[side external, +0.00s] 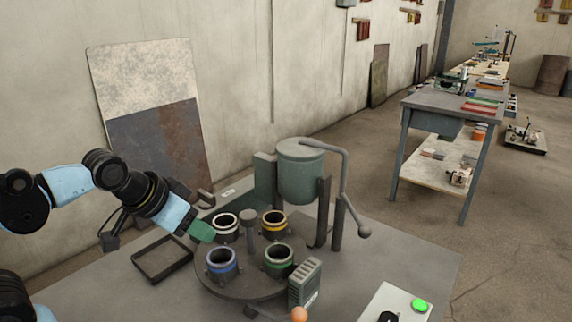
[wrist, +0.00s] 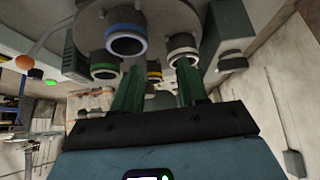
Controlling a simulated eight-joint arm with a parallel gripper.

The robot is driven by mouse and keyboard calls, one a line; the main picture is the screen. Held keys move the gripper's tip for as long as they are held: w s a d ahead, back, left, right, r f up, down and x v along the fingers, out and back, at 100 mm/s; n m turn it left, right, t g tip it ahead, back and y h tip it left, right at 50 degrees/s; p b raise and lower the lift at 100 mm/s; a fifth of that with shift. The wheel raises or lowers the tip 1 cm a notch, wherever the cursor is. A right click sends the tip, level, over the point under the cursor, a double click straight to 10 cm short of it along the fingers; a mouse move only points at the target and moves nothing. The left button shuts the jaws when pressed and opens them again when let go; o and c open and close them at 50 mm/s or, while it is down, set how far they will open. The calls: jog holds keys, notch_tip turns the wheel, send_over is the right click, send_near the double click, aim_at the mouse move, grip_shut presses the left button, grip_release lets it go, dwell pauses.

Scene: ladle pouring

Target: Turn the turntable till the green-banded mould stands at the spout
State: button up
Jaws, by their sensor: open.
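The round grey turntable (side external: 240,288) carries moulds around a centre post (side external: 249,228). The green-banded mould (side external: 279,262) stands at its front right, and the blue-banded one (side external: 222,265) at front left. The yellow-banded mould (side external: 274,225) is at back right, nearest the green pot (side external: 300,175); the white-banded one (side external: 225,228) is at back left. The pot's spout cannot be made out. My gripper (side external: 207,233) is just left of the white-banded mould; contact cannot be told. In the wrist view its green fingers (wrist: 160,70) are apart and empty, and the green-banded mould (wrist: 104,70) shows beyond.
An empty dark tray (side external: 138,268) lies left of the turntable. A bent lever (side external: 345,190) hangs at the pot's right. A slotted grey box (side external: 304,283) and an orange ball (side external: 299,314) stand close at the front right. A panel with a green button (side external: 420,304) is further right.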

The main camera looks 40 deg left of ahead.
jog(key=o, duration=0.4)
jog(key=shift+w+r, duration=0.15)
jog(key=shift+r, duration=0.05)
notch_tip(320, 180, up, 12)
jog(key=n+g, duration=0.7)
jog(key=n, duration=0.2)
send_over(248, 214)
notch_tip(248, 214, down, 12)
jog(key=shift+f, duration=0.25)
jog(key=shift+c, duration=0.5)
grip_shut()
